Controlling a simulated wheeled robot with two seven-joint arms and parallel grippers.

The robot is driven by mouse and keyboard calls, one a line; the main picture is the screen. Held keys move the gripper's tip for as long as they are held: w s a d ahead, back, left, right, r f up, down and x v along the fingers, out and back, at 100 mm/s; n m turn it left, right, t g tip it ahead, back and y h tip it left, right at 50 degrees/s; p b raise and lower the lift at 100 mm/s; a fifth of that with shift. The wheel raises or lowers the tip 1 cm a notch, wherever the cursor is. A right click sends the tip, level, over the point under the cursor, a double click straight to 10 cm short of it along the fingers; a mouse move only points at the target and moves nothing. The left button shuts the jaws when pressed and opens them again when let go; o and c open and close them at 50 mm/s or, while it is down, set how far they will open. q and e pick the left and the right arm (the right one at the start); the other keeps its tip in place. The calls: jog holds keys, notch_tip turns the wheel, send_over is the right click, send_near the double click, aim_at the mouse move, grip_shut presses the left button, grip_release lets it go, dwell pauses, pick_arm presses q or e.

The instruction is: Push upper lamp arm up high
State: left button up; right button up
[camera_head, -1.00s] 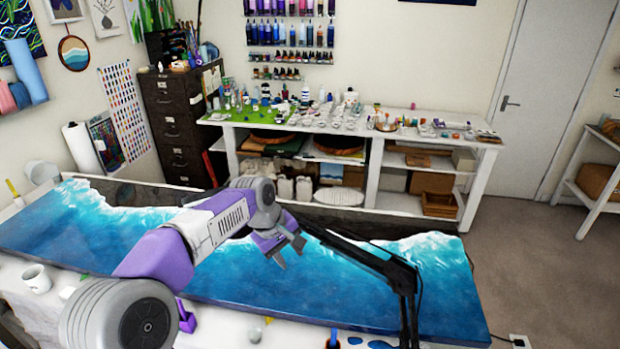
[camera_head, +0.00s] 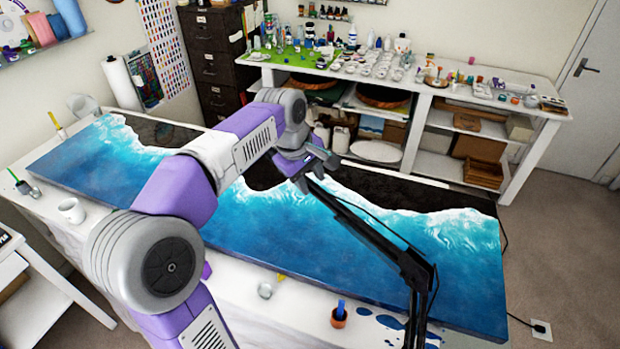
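The black lamp's upper arm (camera_head: 368,228) slants up and left from its elbow joint (camera_head: 418,272) over the blue resin ocean panel (camera_head: 420,262). The lower lamp arm (camera_head: 416,318) drops from that joint to the bottom edge of the picture. My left gripper (camera_head: 311,178) is at the far upper end of the upper lamp arm, its fingers spread apart. The gripper overlaps that end in the view, and I cannot tell whether they touch. The lamp head is not clearly visible. My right gripper is out of view.
A white cup (camera_head: 72,210) and a small pot with a blue item (camera_head: 339,316) stand on the near side of the worktable. A white shelf bench (camera_head: 440,92) crowded with bottles and jars stands behind. Open floor (camera_head: 555,240) lies to the right.

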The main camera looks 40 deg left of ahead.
pick_arm(q)
grip_shut()
dwell(0.3)
jog(key=shift+r, duration=0.1)
